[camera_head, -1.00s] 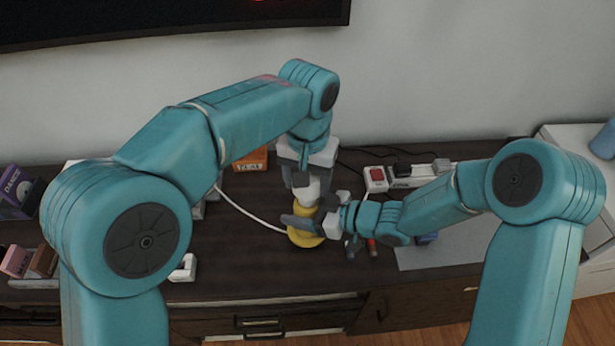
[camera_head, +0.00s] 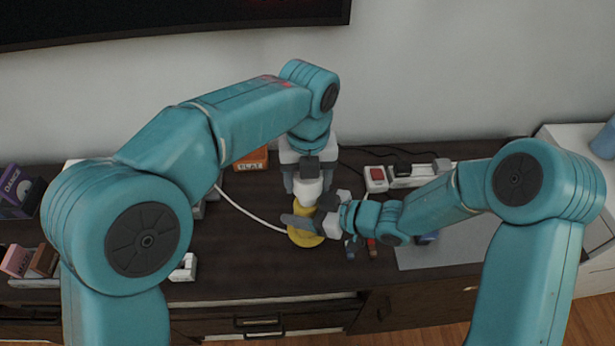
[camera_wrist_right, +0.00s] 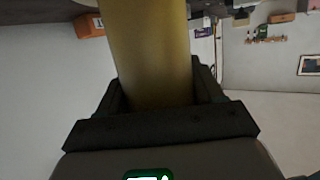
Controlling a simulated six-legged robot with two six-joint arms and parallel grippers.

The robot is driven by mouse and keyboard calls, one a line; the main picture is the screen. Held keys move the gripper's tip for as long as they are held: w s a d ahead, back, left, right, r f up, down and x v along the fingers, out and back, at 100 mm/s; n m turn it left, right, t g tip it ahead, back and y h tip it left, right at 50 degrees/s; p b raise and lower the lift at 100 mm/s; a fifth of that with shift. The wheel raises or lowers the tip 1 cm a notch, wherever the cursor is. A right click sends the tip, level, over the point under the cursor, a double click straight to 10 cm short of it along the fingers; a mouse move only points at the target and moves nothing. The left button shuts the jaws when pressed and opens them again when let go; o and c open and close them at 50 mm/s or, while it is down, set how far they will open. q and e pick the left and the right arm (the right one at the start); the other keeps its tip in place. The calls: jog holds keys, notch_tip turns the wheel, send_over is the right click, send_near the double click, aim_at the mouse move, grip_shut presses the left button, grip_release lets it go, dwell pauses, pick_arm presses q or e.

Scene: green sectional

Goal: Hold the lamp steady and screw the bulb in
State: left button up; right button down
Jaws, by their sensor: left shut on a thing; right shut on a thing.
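A yellow lamp (camera_head: 306,240) stands on the dark cabinet top, with a white cord running off to the left. My right gripper (camera_head: 312,222) is shut around the lamp's stem from the right. In the right wrist view the yellow stem (camera_wrist_right: 153,55) fills the space between the dark jaws (camera_wrist_right: 158,95). My left gripper (camera_head: 308,180) points down over the lamp and is shut on the white bulb (camera_head: 308,190) at the lamp's top. The fingers and wrist partly hide the bulb, and its seating in the socket cannot be made out.
A power strip with a red switch (camera_head: 376,178) lies right of the lamp. A grey mat (camera_head: 440,252) and small coloured items lie nearer the right. An orange box (camera_head: 252,160) stands behind my left arm. Boxes (camera_head: 28,262) sit at the far left.

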pick_arm(q)
jog(key=m, duration=0.4)
jog(key=shift+m, duration=0.3)
jog(key=o, duration=1.1)
jog(key=shift+c, duration=0.2)
jog(key=shift+r, duration=2.3)
jog(key=shift+o, duration=0.3)
